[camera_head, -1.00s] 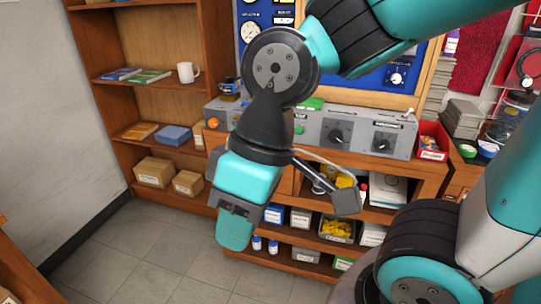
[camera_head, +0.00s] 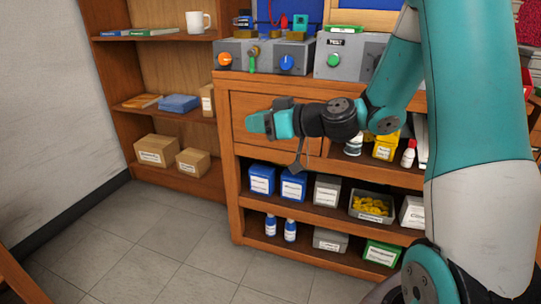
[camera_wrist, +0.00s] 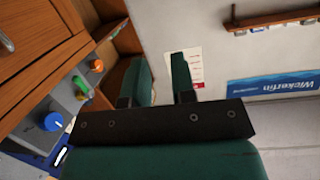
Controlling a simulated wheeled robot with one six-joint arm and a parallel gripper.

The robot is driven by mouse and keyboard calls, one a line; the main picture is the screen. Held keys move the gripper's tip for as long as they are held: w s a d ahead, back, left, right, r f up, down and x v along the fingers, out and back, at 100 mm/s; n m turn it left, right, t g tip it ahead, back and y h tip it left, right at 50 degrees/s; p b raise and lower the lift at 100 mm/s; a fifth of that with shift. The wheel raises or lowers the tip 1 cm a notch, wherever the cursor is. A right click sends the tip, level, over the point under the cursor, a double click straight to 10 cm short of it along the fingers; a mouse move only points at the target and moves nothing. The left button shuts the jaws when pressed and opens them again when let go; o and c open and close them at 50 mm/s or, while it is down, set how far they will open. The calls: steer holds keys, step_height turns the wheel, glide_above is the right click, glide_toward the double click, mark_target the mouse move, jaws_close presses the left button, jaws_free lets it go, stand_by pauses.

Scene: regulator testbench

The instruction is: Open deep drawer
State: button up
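A brown wooden drawer front (camera_head: 250,105) is at the upper left of the workbench in the head view, and it looks closed. My gripper (camera_head: 258,123) is in front of it, pointing left along the front, and hides part of it, so no handle shows there. In the wrist view wooden fronts (camera_wrist: 35,28) fill the upper left corner, with a metal handle or knob (camera_wrist: 6,42) at the very edge. There my gripper (camera_wrist: 162,80) shows two teal fingers apart with nothing between them.
The bench (camera_head: 237,205) has open shelves with boxes and bottles below the drawer. Grey control boxes (camera_head: 265,58) stand on its top. A bookcase (camera_head: 122,75) with cartons is to the left. The tiled floor (camera_head: 150,240) in front is clear.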

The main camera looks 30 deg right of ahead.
steer(key=w+d+f+m+t+h+b, duration=0.1)
steer(key=d+f+m+t+h+b, duration=0.2)
steer(key=d+f, duration=0.4)
steer(key=w+d+f+m+t+h+b, duration=0.1)
steer(key=d+f+m+t+h+b, duration=0.2)
steer(key=d, duration=0.6)
steer(key=shift+n+g+h, duration=0.5)
steer(key=shift+n+h, duration=0.1)
steer(key=w+p, duration=0.4)
steer(key=w, duration=0.1)
steer(key=w+p, duration=0.4)
steer(key=w, duration=0.2)
steer(key=w+f+p, duration=0.1)
steer(key=w+p, duration=0.3)
steer(key=w, duration=0.2)
steer(key=shift+a, duration=0.4)
steer(key=shift+s, duration=0.1)
jaws_close()
